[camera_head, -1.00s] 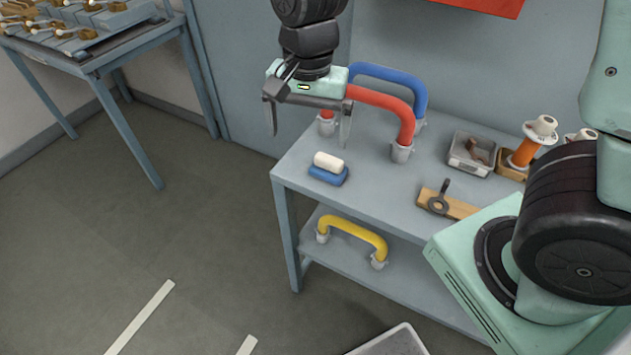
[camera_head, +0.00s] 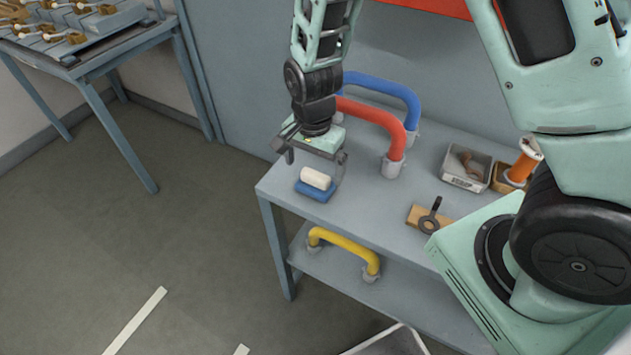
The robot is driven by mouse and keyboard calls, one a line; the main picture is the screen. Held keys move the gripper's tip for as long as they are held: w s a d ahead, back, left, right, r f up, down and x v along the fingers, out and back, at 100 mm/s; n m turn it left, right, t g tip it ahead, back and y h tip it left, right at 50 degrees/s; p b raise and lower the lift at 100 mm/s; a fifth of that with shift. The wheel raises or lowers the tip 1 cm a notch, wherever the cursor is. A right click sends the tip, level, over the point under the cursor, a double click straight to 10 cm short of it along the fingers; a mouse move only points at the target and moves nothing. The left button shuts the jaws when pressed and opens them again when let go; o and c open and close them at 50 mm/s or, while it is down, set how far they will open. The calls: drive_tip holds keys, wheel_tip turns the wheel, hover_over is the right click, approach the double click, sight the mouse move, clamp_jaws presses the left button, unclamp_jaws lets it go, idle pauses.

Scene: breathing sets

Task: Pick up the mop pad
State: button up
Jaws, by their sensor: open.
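A small block with a rounded white top and a blue base lies near the front left corner of the grey table's top; it is the only thing here that looks like the mop pad (camera_head: 316,180). My gripper (camera_head: 315,161) points down just above and behind it in the picture. Its two fingers are apart, one towards the left and one towards the right of the block, with nothing between them. I cannot tell the exact height of the fingertips over the block.
Red (camera_head: 376,118) and blue (camera_head: 384,86) hoses arch over the grey table (camera_head: 350,215) close to my gripper's right. A grey bin (camera_head: 466,167), an orange cylinder (camera_head: 525,160) and a wooden block with a dark ring (camera_head: 430,215) stand farther right. A yellow hose (camera_head: 345,243) is on the lower shelf.

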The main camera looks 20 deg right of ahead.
sight(315, 173)
drive_tip(key=shift+d+f+p, duration=0.2)
drive_tip(key=shift+f+p, duration=0.4)
drive_tip(key=shift+f, duration=2)
drive_tip(key=c, duration=1)
drive_tip(key=shift+r+b, duration=0.5)
drive_tip(key=shift+r, duration=4.55)
drive_tip(key=shift+o, duration=0.6)
drive_tip(key=shift+c, duration=0.2)
